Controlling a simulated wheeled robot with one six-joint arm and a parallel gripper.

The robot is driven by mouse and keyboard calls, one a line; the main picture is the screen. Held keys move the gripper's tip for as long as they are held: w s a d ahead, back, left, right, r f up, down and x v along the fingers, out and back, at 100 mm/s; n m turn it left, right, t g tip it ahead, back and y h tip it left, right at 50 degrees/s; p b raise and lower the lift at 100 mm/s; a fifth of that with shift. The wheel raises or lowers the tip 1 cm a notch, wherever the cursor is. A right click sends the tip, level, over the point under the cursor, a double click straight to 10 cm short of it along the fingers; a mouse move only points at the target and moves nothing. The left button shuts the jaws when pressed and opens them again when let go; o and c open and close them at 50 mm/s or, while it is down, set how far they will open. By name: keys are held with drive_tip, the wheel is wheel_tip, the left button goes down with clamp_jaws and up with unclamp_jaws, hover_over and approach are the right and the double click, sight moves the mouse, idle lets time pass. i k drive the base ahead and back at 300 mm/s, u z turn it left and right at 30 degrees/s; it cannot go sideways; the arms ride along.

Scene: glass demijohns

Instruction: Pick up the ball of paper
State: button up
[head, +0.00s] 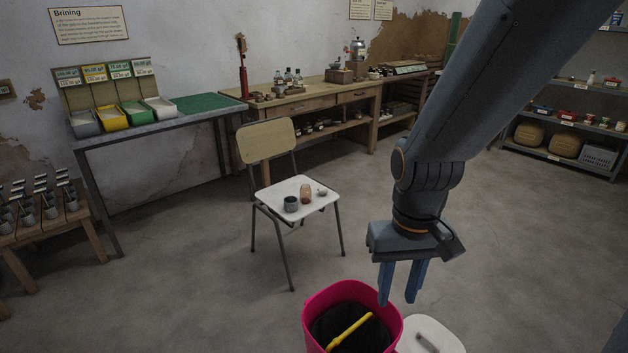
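I cannot make out a ball of paper for certain. A small whitish object (322,192) sits on the right part of the chair seat (298,208), too small to identify. My gripper (397,303) hangs pointing down at the right of centre, above and beside a pink bin (313,312). Its two blue fingers are apart, with nothing visible between them. The bin has a dark inside with a yellow stick-like object (350,332) in it. The bottom of the bin is cut off by the picture edge.
A grey cup (291,204) and an amber jar (306,194) stand on the chair. A white lid-like object (430,338) is beside the bin. A table with coloured trays (112,117), a wooden workbench (310,104) and shelves (566,152) line the room.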

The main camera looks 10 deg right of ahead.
sight(323, 191)
drive_tip(key=u, duration=0.35)
drive_tip(key=k, duration=0.4)
drive_tip(key=u, duration=1.1)
drive_tip(key=i, duration=2.1)
drive_tip(key=z, duration=0.35)
drive_tip(key=i, duration=1.45)
drive_tip(key=z, duration=1.45)
drive_tip(key=i, duration=0.8)
drive_tip(key=z, duration=1.25)
drive_tip(key=i, duration=0.35)
drive_tip(key=z, duration=0.2)
